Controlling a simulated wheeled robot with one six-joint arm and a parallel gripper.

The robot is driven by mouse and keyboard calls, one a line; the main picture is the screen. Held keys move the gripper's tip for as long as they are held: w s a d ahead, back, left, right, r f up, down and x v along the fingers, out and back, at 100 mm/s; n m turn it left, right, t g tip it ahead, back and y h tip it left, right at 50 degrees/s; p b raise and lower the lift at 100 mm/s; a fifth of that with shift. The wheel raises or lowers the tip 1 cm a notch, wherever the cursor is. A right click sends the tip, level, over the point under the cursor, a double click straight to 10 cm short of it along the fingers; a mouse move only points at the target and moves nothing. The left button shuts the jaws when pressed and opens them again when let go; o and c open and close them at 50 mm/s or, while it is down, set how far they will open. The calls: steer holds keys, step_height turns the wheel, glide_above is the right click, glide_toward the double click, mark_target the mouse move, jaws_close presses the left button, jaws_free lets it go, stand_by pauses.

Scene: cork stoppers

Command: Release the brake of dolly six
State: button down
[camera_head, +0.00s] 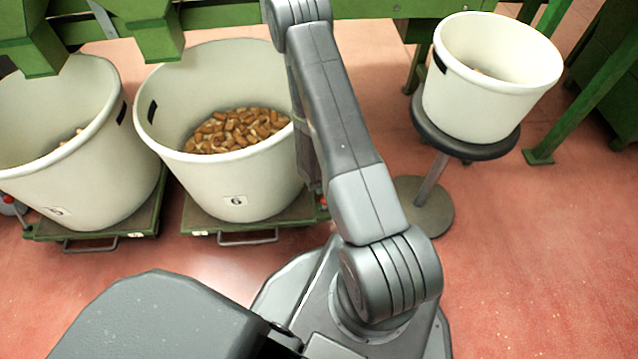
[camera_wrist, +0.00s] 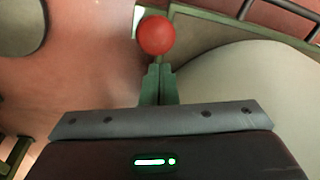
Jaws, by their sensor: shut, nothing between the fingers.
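Dolly six (camera_head: 200,222) is a green platform on the floor under the white tub marked 6 (camera_head: 236,200), which holds a heap of corks (camera_head: 235,130). A red ball knob (camera_wrist: 157,35) shows large in the wrist view, beside the dolly's green frame. In the head view a small bit of red (camera_head: 323,203) shows at the dolly's right edge, partly behind my arm. My gripper (camera_wrist: 158,72) is shut and empty, its fingertips just below the knob in the picture. I cannot tell whether they touch it. In the head view my gripper is hidden behind my arm.
Tub 5 (camera_head: 85,195) stands on its own dolly (camera_head: 150,215) at the left, close to dolly six. A smaller white tub (camera_head: 490,105) rests on a round stool (camera_head: 465,147) at the right. Green machine legs (camera_head: 590,90) stand behind. Red floor (camera_head: 540,270) is clear at the front right.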

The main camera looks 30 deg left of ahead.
steer(key=shift+s+d+r, duration=0.15)
steer(key=shift+s+d, duration=0.3)
steer(key=shift+d, duration=0.1)
steer(key=shift+s, duration=0.1)
steer(key=shift+s+d+f+b, duration=0.3)
steer(key=shift+s+d+b, duration=0.25)
steer(key=shift+b, duration=0.25)
steer(key=shift+s+d+r, duration=0.1)
steer(key=shift+s, duration=0.3)
steer(key=shift+w, duration=0.1)
